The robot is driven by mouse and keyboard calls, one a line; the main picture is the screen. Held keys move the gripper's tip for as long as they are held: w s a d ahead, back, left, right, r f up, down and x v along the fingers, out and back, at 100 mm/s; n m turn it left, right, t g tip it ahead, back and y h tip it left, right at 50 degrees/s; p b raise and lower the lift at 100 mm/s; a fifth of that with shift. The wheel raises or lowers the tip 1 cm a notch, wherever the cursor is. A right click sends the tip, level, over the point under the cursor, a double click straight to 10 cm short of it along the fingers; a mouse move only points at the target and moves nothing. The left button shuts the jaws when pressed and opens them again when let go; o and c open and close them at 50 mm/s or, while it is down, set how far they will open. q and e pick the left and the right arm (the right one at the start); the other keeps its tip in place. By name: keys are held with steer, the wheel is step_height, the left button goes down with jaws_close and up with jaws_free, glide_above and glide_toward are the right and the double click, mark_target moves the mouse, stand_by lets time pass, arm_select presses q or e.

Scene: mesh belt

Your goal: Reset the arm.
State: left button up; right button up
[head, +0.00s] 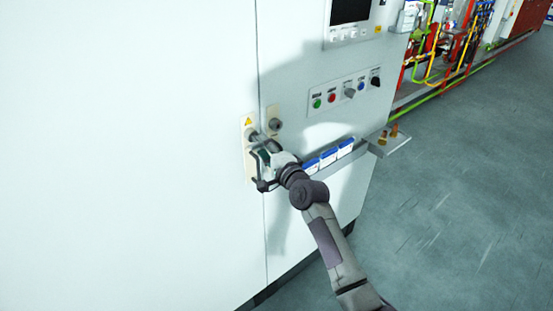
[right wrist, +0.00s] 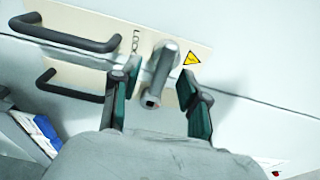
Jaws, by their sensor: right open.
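My right gripper (head: 262,166) is at the front of a white cabinet (head: 180,130), beside a beige plate (head: 247,124) with a yellow warning sign. In the right wrist view my right gripper (right wrist: 157,108) is open. Its two dark green fingers stand on either side of a grey lock handle (right wrist: 162,72), apart from each other. The handle sits on the beige plate marked with lettering and a yellow triangle (right wrist: 191,58). I cannot tell whether a finger touches the handle. My right arm (head: 325,230) reaches in from the lower right. My left gripper is not in view.
A button panel (head: 345,92) and a screen (head: 350,12) are on the cabinet above right. A ledge with blue and white boxes (head: 328,158) lies right of my gripper. Dark bar handles (right wrist: 65,35) show in the right wrist view. The floor (head: 450,180) at right is clear.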

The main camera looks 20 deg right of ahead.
steer(key=d+v, duration=0.1)
steer(key=v, duration=0.9)
steer(key=s+f+n+g+h+b, duration=0.1)
steer(key=s+f+n+g+b, duration=0.1)
steer(key=f, duration=1.1)
steer(key=s+f+n+g+h+b, duration=0.1)
steer(key=s+f+g+b, duration=0.15)
steer(key=f, duration=1.05)
steer(key=s+f+n+g+b, duration=0.25)
steer(key=s+f, duration=0.35)
steer(key=f, duration=0.6)
steer(key=s+f+n+g+b, duration=0.1)
steer(key=s+f+n+g, duration=0.3)
steer(key=f, duration=0.8)
steer(key=s+f+n+g+b, duration=0.2)
steer(key=s+f, duration=0.6)
steer(key=s, duration=0.5)
steer(key=s+d+f+n+g+h+b, duration=0.1)
steer(key=s+f+n+b, duration=0.1)
steer(key=s+f, duration=0.6)
steer(key=s+f+n+g+h+b, duration=0.1)
steer(key=s+f+n, duration=0.3)
steer(key=s, duration=1.3)
step_height(320, 180, down, 5)
steer(key=shift+s+d+r+g+b, duration=0.25)
steer(key=shift+s+g+b, duration=0.1)
steer(key=shift+g+b, duration=0.45)
